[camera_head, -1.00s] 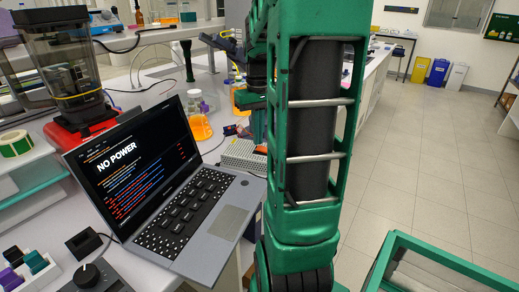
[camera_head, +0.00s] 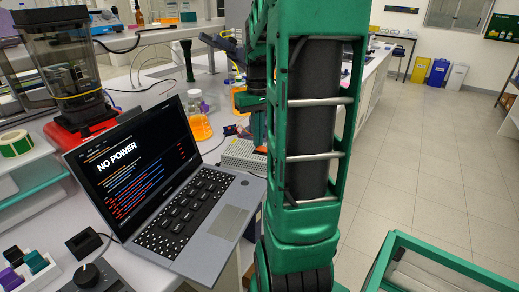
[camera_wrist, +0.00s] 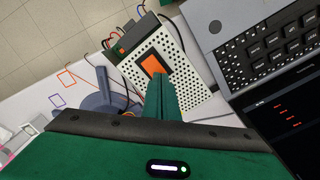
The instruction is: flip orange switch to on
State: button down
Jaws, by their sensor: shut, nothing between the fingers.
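The orange switch (camera_wrist: 153,64) sits in a dark frame on a pale perforated power box (camera_wrist: 192,77) in the wrist view. My gripper (camera_wrist: 161,82) is shut and empty. Its green fingertips are right at the switch and overlap its lower edge in the picture; I cannot tell whether they touch it. In the head view the power box (camera_head: 240,154) stands behind the laptop, partly hidden by my arm, and the switch cannot be made out. The laptop (camera_head: 180,205) shows "NO POWER" on its screen.
Cables and small connectors lie beside the box. A grey stand (camera_wrist: 104,98) is left of it in the wrist view. A flask of orange liquid (camera_head: 198,126) and a blender-like device (camera_head: 68,65) stand on the bench.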

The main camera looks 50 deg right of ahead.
jog(key=shift+f, duration=0.4)
notch_tip(320, 180, up, 7)
dwell(1.2)
dwell(0.4)
jog(key=s+a+f, duration=0.4)
jog(key=s+a, duration=0.3)
jog(key=a, duration=0.1)
jog(key=s+a+f+m, duration=0.1)
jog(key=s+a+f, duration=0.4)
jog(key=a, duration=0.3)
jog(key=shift+s+a, duration=0.35)
jog(key=shift+s, duration=0.55)
